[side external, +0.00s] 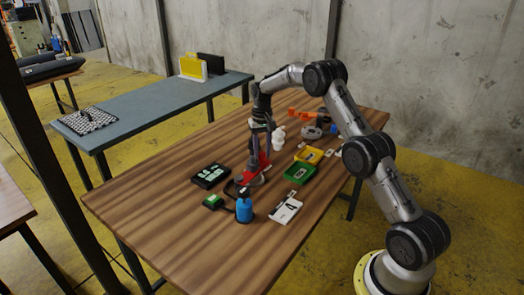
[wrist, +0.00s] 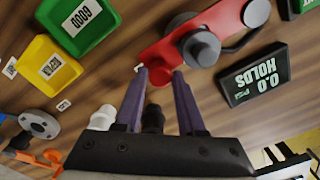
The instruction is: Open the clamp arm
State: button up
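The clamp arm is a red bar with a grey round knob (wrist: 201,47); the red bar (wrist: 228,22) runs across the top middle of the wrist view. In the side view the red clamp (side external: 257,170) sits on the wooden table beneath my gripper. My gripper (wrist: 160,74) has two purple fingers apart, one either side of the near end of the red bar. I cannot tell whether they touch it. In the side view, the arm's end and the clamp overlap, hiding the contact.
A blue canister (side external: 244,210), a white card (side external: 286,210) and white bottles (side external: 279,138) are nearby. The table's front left is clear.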

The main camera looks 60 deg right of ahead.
grip_shut()
dwell(1.1)
